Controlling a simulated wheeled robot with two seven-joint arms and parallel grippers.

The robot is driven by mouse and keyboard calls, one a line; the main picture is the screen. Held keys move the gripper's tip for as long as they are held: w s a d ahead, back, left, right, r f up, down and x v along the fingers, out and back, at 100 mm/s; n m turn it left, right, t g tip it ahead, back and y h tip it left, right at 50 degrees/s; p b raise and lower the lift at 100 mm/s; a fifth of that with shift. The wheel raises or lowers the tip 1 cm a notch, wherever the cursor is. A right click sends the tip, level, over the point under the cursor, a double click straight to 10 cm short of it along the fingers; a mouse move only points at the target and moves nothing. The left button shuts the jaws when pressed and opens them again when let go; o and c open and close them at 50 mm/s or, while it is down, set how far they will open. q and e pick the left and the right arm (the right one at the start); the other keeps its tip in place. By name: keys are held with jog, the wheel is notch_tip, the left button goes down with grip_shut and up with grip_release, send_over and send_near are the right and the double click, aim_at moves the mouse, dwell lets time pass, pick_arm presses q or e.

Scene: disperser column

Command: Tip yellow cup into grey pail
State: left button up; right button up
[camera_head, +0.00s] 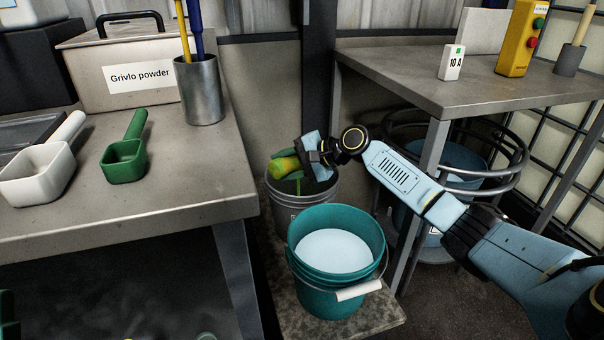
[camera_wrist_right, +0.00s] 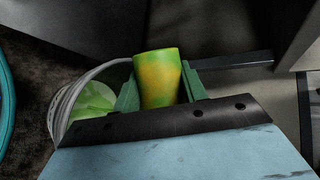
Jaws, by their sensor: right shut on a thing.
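The yellow cup (camera_head: 284,166), with green patches, is tilted far onto its side over the grey pail (camera_head: 292,216) in the head view. My right gripper (camera_head: 300,165) is shut on the cup, above the pail's mouth. In the right wrist view the cup (camera_wrist_right: 160,77) sits between the green fingers of the right gripper (camera_wrist_right: 160,88). The pail's rim (camera_wrist_right: 56,108) shows at left there, with light green matter inside. The cup's inside is hidden from me.
A teal bucket (camera_head: 310,262) with white contents stands just in front of the pail. A steel bench (camera_head: 200,190) with scoops (camera_head: 124,160) is at left. A grey table (camera_head: 440,95) and a round rail frame (camera_head: 500,180) are at right.

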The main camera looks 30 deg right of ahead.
aim_at(293, 155)
jog(key=shift+w+d+r+m+y, duration=0.15)
jog(key=shift+d+r+m+y, duration=0.45)
jog(key=shift+m+y, duration=0.4)
dwell(1.1)
jog(key=shift+w+d+r+m+y, duration=0.15)
jog(key=shift+d+r+m+y, duration=0.35)
jog(key=shift+m+y, duration=0.35)
dwell(0.8)
jog(key=shift+f, duration=0.1)
dwell(0.7)
jog(key=shift+a+n+h, duration=0.2)
jog(key=shift+n+h, duration=0.05)
jog(key=shift+n, duration=0.1)
jog(key=shift+s+a+f+n+h, duration=0.2)
jog(key=shift+a+f+n+h, duration=0.2)
jog(key=shift+n+h, duration=0.2)
jog(key=shift+s+a+f+n+h, duration=0.15)
jog(key=shift+a+f+n+h, duration=0.2)
jog(key=shift+n+h, duration=0.2)
jog(key=shift+a+f+n+h, duration=0.15)
jog(key=shift+f+n+h, duration=0.1)
jog(key=shift+n+h, duration=0.15)
